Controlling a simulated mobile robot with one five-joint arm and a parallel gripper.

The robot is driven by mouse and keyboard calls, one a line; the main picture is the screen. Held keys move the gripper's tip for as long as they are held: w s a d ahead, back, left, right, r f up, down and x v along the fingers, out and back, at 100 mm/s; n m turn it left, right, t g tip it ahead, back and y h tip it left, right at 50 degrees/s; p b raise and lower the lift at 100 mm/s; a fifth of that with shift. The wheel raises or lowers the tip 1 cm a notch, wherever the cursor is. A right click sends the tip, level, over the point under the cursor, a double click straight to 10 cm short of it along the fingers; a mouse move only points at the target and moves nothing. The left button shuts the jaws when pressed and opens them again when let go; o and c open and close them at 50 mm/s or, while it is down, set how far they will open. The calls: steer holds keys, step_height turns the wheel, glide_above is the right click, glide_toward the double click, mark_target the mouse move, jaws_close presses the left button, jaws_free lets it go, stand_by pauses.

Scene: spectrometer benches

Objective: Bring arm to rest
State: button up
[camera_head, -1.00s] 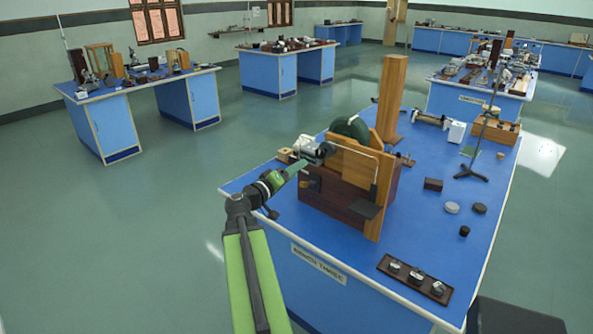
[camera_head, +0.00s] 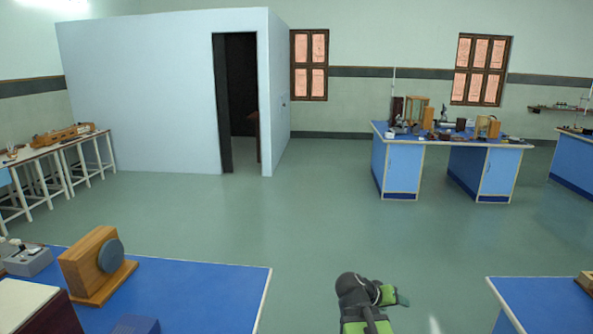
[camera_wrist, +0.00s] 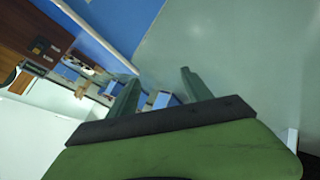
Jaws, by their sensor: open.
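My arm (camera_head: 362,302), green and dark grey, shows at the bottom of the head view, low over the floor gap between two blue benches. It looks folded, and its green end points to the right. My gripper (camera_wrist: 159,77) shows in the wrist view with its two grey-green fingers apart and nothing between them. In the head view the fingers are too small to tell apart. The arm touches nothing that I can see.
A blue bench (camera_head: 215,290) with a wooden stand (camera_head: 93,262) and disc is at lower left. Another bench (camera_head: 545,305) is at lower right. Open floor (camera_head: 300,225) lies ahead, before a pale cubicle (camera_head: 150,100) with a dark doorway and a farther bench (camera_head: 497,172).

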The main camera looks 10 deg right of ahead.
steer(key=s+a+f+n+g+y, duration=0.1)
steer(key=s+a+f+y, duration=0.1)
steer(key=a, duration=0.5)
steer(key=s+a+f+n+g+y, duration=0.1)
steer(key=s+a+f+n+y, duration=0.1)
steer(key=a, duration=0.6)
steer(key=s+a+f+n+g+y, duration=0.1)
steer(key=s+a+f+y, duration=0.2)
steer(key=a, duration=0.5)
steer(key=shift+a+f+n+g+y, duration=0.15)
steer(key=shift+f+n+g+y, duration=0.2)
steer(key=shift+f+y, duration=0.55)
